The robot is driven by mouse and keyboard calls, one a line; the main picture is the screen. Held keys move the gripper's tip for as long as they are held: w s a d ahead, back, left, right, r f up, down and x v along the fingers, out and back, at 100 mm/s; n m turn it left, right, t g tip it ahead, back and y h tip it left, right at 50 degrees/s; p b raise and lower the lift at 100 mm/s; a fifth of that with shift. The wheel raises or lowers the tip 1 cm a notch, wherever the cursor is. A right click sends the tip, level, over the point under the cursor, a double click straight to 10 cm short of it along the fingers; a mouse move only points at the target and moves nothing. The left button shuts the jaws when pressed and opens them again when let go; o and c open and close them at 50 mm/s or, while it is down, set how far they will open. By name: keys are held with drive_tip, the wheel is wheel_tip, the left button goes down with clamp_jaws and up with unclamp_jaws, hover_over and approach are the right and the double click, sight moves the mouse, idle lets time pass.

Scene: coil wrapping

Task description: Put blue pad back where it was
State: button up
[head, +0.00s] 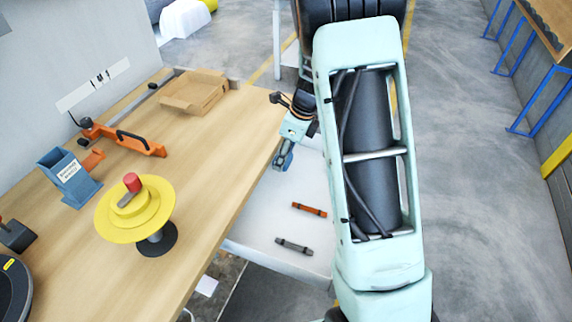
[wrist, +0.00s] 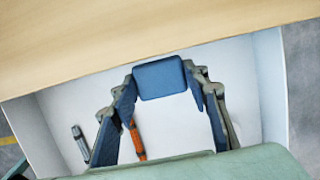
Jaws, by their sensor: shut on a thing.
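The blue pad (wrist: 160,78) shows in the wrist view as a rounded flat block between the tips of my gripper (wrist: 163,88). The two fingers reach up on either side of it and are shut on it. In the head view my gripper (head: 284,156) is beside the table's right edge, above an open white drawer (head: 262,232). The pad is too small there to tell apart from the blue fingers. An orange piece (head: 309,209) and a grey piece (head: 294,246) lie apart in the drawer. Part of the drawer is hidden by my arm.
The wooden table (head: 222,140) carries a yellow round turntable (head: 152,222), a blue holder box (head: 68,178), an orange tool (head: 138,142) and a shallow cardboard box (head: 194,94). The table edge overhangs the drawer. The drawer floor is clear around the two pieces.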

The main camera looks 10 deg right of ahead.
sight(286, 164)
drive_tip(key=w+f, duration=0.1)
drive_tip(key=w+d+f, duration=0.1)
drive_tip(key=f, duration=0.1)
drive_tip(key=shift+w+f, duration=0.15)
drive_tip(key=shift+w, duration=0.1)
wheel_tip(286, 164, down, 3)
drive_tip(key=shift+b, duration=0.3)
drive_tip(key=o, duration=1.1)
drive_tip(key=p+v, duration=0.1)
drive_tip(key=v, duration=1.1)
